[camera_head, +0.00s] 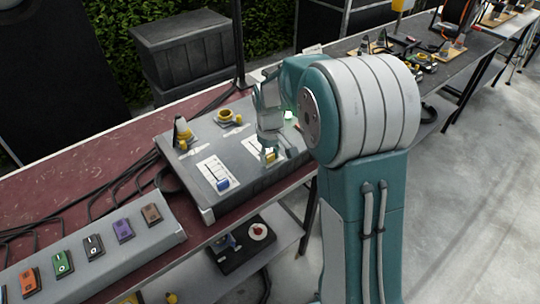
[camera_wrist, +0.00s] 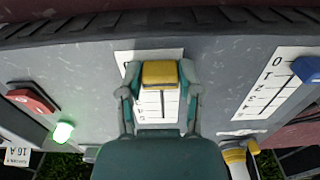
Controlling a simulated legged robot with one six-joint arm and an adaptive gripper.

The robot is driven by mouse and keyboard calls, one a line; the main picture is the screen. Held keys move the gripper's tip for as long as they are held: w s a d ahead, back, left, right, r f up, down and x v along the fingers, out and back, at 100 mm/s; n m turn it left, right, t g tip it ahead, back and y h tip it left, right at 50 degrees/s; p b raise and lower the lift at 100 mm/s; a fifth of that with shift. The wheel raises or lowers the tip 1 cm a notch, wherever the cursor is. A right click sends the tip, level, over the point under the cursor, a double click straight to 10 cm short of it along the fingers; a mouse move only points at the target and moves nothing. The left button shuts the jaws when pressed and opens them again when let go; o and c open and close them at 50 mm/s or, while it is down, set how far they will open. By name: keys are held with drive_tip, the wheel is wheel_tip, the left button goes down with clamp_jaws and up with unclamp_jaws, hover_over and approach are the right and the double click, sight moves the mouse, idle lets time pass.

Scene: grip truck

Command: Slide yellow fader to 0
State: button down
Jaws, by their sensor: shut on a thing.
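The yellow fader (camera_wrist: 160,74) sits near the top end of its white scale plate (camera_wrist: 150,55) in the wrist view, near the 0 end. Its scale numbers are mostly hidden by my fingers. My gripper (camera_wrist: 160,80) is shut on the yellow fader, one finger on each side. In the head view the yellow fader (camera_head: 270,155) shows at the near end of its slot, with my gripper (camera_head: 268,142) above it.
A blue fader (camera_head: 223,185) on its own scale stands left on the grey console (camera_head: 195,150). A red switch (camera_wrist: 32,98) and a lit green light (camera_wrist: 63,132) lie beside the yellow scale in the wrist view. A panel of coloured switches (camera_head: 95,245) stands at the lower left.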

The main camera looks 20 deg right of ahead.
sight(270, 155)
drive_tip(key=shift+s+f, duration=0.1)
drive_tip(key=shift+s, duration=0.05)
drive_tip(key=shift+c, duration=1.4)
unclamp_jaws()
drive_tip(key=shift+d, duration=0.1)
wheel_tip(270, 155, up, 12)
